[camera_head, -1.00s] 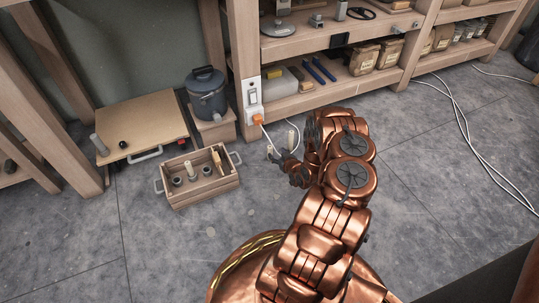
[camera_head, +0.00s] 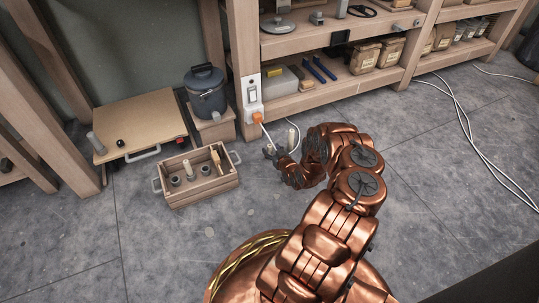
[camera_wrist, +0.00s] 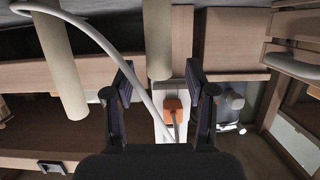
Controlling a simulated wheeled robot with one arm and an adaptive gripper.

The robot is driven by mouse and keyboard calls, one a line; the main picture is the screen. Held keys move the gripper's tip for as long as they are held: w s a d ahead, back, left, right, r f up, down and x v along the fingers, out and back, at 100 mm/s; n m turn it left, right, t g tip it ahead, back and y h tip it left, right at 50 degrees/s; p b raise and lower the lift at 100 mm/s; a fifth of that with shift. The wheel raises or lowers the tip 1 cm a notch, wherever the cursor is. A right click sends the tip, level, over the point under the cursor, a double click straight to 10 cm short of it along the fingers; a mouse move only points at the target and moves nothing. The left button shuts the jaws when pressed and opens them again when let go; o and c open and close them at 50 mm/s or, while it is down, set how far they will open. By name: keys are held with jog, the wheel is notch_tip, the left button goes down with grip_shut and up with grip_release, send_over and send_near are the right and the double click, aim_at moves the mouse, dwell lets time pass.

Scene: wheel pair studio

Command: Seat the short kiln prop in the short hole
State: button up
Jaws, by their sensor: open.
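Two pale upright cylindrical props stand near my gripper. One prop (camera_head: 291,136) shows behind the fingers in the head view. In the wrist view, which looks upside down, a longer-looking prop (camera_wrist: 60,58) is left of the fingers, and a shorter-looking prop (camera_wrist: 157,40) lines up with the gap between them. My gripper (camera_head: 271,152) is open, and both fingers show in the wrist view (camera_wrist: 160,92) with nothing clamped. I cannot tell whether the shorter-looking prop is between the fingers or beyond them. The wooden crate (camera_head: 205,195) holds dark-mouthed round sockets and a pale post; which hole is short is unclear.
A board-topped unit (camera_head: 145,118) with a grey post (camera_head: 97,142) stands left. A grey lidded pot (camera_head: 206,92) is behind the crate. A white power strip (camera_head: 252,95) with an orange plug and a white cable is close behind my gripper.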

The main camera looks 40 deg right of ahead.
jog(key=shift+b+x, duration=0.4)
jog(key=shift+x, duration=0.95)
grip_shut()
